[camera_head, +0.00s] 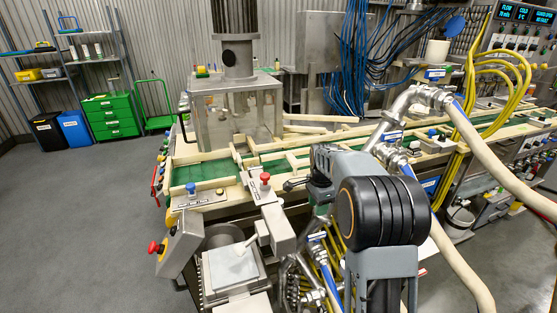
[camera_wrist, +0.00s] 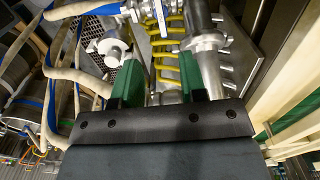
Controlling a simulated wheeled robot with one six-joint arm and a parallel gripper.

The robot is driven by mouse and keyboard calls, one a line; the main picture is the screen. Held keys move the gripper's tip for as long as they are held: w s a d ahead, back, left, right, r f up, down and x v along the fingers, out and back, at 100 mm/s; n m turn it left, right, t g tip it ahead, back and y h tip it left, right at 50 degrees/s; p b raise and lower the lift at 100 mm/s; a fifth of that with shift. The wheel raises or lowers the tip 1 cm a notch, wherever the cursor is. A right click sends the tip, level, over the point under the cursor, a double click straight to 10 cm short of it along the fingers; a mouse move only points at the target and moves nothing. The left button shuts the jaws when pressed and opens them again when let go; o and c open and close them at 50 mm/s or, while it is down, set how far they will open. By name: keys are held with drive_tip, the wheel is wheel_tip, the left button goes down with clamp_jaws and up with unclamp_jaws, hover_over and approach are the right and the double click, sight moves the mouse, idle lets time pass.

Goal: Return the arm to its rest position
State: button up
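My arm, grey with a thick black ribbed joint, rises at the centre right of the head view and is bent. Its far end reaches beside the front edge of the conveyor, among hoses and pipes. In the wrist view my gripper (camera_wrist: 161,82) has two green fingers standing apart. Nothing is held between them; yellow hoses and metal fittings show beyond the gap. In the head view the fingers are too small and too cluttered to make out clearly.
A green conveyor (camera_head: 205,172) with cream rails runs behind my arm. A control box with a red button (camera_head: 265,177) stands just left of it. Thick cream hoses (camera_head: 490,160) and yellow hoses (camera_head: 452,178) crowd the right. Open grey floor (camera_head: 80,220) lies at left.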

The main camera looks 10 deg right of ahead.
drive_tip(key=s+a+r+n+t, duration=0.2)
drive_tip(key=s+a+n, duration=0.2)
drive_tip(key=s+n, duration=0.4)
drive_tip(key=s+a+r+n+t, duration=0.1)
drive_tip(key=s+a+r+n, duration=0.1)
drive_tip(key=s+a+n, duration=0.3)
drive_tip(key=s+n, duration=0.4)
drive_tip(key=s, duration=0.5)
drive_tip(key=shift+s+a+t, duration=0.25)
drive_tip(key=shift+s+t, duration=0.05)
drive_tip(key=shift+t, duration=0.1)
